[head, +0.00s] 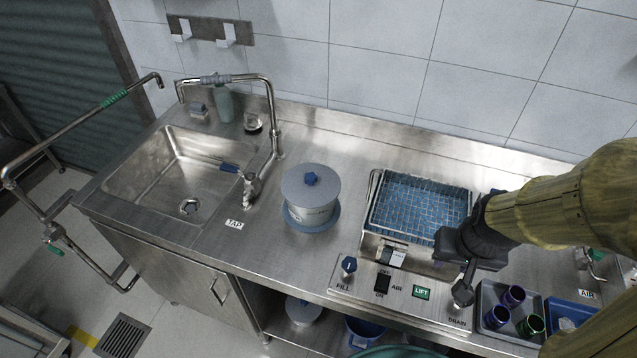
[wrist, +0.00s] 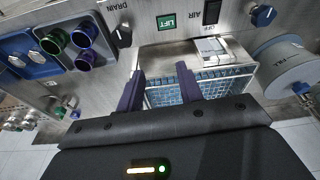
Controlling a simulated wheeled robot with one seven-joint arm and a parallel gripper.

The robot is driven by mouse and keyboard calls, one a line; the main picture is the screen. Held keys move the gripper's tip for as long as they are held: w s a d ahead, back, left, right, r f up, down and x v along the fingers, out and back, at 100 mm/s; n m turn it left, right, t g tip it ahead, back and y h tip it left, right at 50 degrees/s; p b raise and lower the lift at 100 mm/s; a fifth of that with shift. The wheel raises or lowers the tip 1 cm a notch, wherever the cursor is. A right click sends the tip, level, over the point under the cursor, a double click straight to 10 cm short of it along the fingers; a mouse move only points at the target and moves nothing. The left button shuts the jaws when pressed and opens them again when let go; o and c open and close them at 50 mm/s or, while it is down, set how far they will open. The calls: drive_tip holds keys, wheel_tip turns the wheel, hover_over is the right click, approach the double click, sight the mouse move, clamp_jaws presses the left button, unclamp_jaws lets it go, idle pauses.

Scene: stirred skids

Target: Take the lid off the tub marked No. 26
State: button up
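A grey tub (head: 310,214) stands upright on the steel counter, between the sink and the blue basket. The tub's front marking is too small to read. The tub also shows at the right edge of the wrist view (wrist: 283,66). A second lidded tub (head: 303,312) sits on the shelf below, its marking unreadable. My gripper (wrist: 159,70) is open and empty, its two dark fingers apart over the basket area, to the right of the counter tub in the head view.
A tray (head: 485,328) holds purple and green cups. A tall tap (head: 272,110) rises left of the tub. Bare counter lies behind the tub.

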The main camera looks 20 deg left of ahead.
drive_tip(key=o, duration=0.4)
drive_tip(key=shift+w+a+r, duration=0.1)
drive_tip(key=shift+w, duration=0.05)
drive_tip(key=shift+o, duration=0.2)
wheel_tip(320, 180, up, 12)
drive_tip(key=n+g+p, duration=0.3)
drive_tip(key=n+p, duration=0.7)
drive_tip(key=n, duration=0.3)
hover_over(312, 177)
drive_tip(key=shift+r, duration=0.1)
wheel_tip(312, 177, down, 12)
drive_tip(key=p, duration=0.3)
drive_tip(key=shift+p, duration=0.4)
